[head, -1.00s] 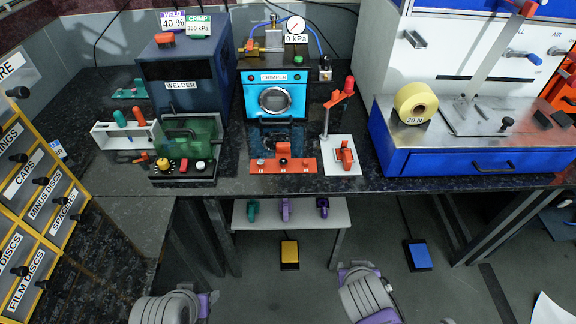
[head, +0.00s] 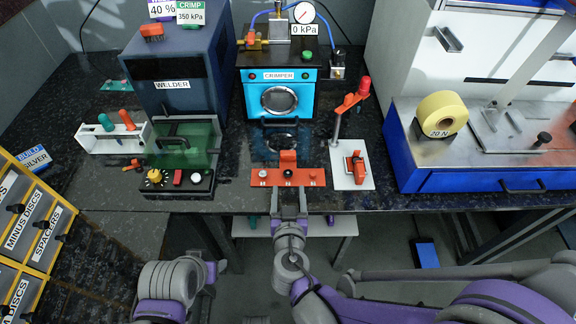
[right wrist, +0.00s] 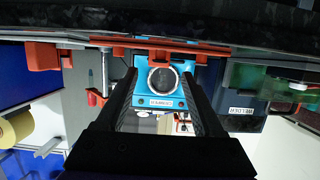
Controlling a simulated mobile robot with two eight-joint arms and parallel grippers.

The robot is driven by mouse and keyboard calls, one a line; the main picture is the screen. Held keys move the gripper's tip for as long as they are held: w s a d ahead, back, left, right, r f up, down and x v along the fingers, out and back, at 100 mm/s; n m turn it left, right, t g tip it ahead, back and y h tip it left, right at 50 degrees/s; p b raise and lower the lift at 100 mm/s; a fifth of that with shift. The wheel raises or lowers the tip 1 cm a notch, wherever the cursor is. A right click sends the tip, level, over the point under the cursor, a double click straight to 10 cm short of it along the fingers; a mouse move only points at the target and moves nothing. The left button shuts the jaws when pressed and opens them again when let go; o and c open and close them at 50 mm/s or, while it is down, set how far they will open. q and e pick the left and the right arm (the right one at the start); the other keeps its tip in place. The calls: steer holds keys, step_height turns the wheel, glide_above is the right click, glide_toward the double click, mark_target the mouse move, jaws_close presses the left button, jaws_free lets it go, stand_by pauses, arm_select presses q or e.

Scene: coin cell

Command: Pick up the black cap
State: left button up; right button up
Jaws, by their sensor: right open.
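I cannot make out the black cap for certain in either view. The orange bar (head: 270,180) at the table's front edge carries a small pale round piece at its left, an orange block (head: 288,158) in the middle and a small piece at its right. My right gripper (head: 289,210) is just in front of the bar's middle, fingers apart and pointing toward it. In the upside-down right wrist view, the right gripper (right wrist: 160,78) shows its two dark fingers apart with nothing between them.
The blue crimper (head: 278,76) stands behind the bar. The welder (head: 180,65) and green fixture (head: 188,150) are left. A white stand with a red-topped post (head: 352,165) is close right. A yellow tape roll (head: 441,113) sits on the blue box (head: 485,172). Labelled drawers (head: 35,225) are far left.

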mark_target(288, 174)
steer(key=x, duration=0.8)
steer(key=shift+w+b, duration=0.3)
steer(key=shift+b, duration=0.1)
steer(key=shift+s+r, duration=0.1)
steer(key=c, duration=0.9)
